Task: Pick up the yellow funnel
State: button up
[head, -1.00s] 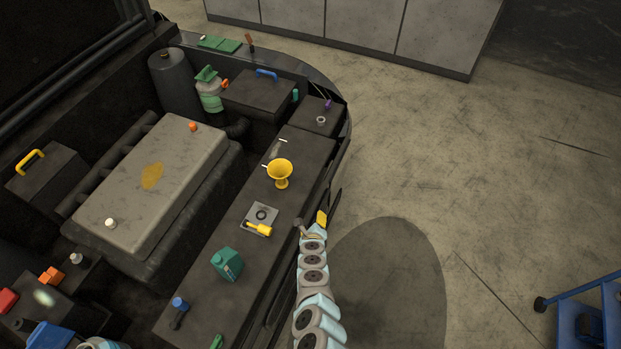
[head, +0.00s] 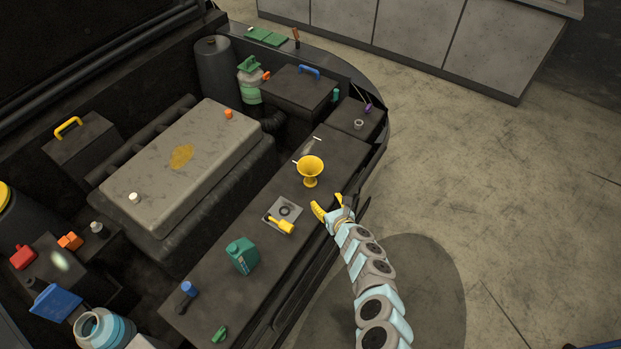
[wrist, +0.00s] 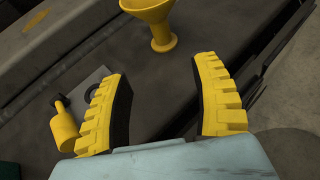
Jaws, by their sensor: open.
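The yellow funnel (head: 311,168) stands upright on the dark ledge at the right side of the engine bay, wide mouth up. In the wrist view the funnel (wrist: 160,22) is at the top centre, beyond my fingertips, with its upper rim cut off by the frame. My gripper (head: 328,206) is just below and right of the funnel in the head view, apart from it. In the wrist view my gripper (wrist: 160,72) has its two yellow ribbed fingers spread wide with nothing between them.
A yellow-handled tool (head: 281,224) lies by a grey plate with a ring (head: 288,208), close to my fingers. A green jug (head: 242,255) and a blue-topped item (head: 188,290) stand farther down the ledge. A grey engine cover (head: 180,165) is to the left. Open floor lies to the right.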

aim_at(312, 180)
jog(key=shift+b+x, duration=1.35)
jog(key=shift+x, duration=0.55)
jog(key=shift+b+x, duration=1.55)
jog(key=shift+x, duration=0.25)
jog(key=shift+w+a+f+b, duration=0.15)
jog(key=shift+w+a+b, duration=0.05)
jog(key=shift+w+b, duration=0.3)
jog(key=shift+b+x, duration=0.7)
jog(key=shift+x, duration=0.1)
jog(key=shift+w+a+f, duration=0.1)
jog(key=shift+w, duration=0.2)
jog(key=b+x, duration=0.2)
jog(key=b, duration=0.1)
jog(key=shift+w+f+b, duration=0.2)
jog(key=shift+w+b, duration=0.1)
jog(key=shift+b+x, duration=1.05)
jog(key=shift+b, duration=0.1)
jog(key=shift+w+r, duration=0.15)
jog(key=shift+w, duration=0.1)
